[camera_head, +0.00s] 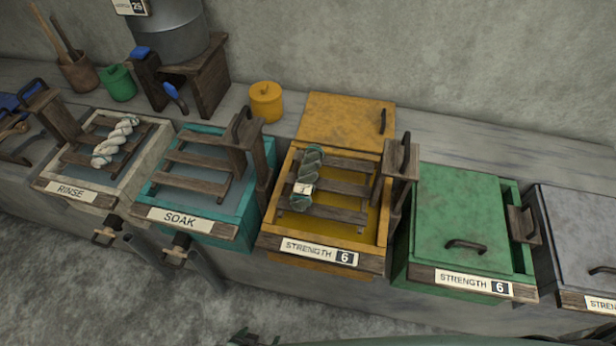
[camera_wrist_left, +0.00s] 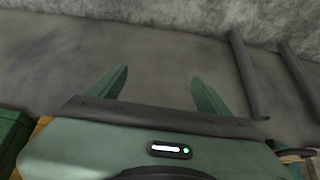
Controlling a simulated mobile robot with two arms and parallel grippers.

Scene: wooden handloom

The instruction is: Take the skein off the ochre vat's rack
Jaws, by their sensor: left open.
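The ochre vat (camera_head: 266,241) stands open in the middle of the head view, labelled STRENGTH 6. A dark green twisted skein (camera_head: 311,160) with a pale tag lies across the left part of its dark wooden slatted rack (camera_head: 345,188), over yellow-brown liquid. My right gripper is out of view.
The teal SOAK vat (camera_head: 255,190) has an empty rack; the RINSE vat (camera_head: 160,135) holds a pale skein (camera_head: 116,141). The ochre lid (camera_head: 345,120) is behind its vat. A lidded green vat (camera_head: 460,215) stands right. Upright handled posts (camera_head: 398,160) flank the racks.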

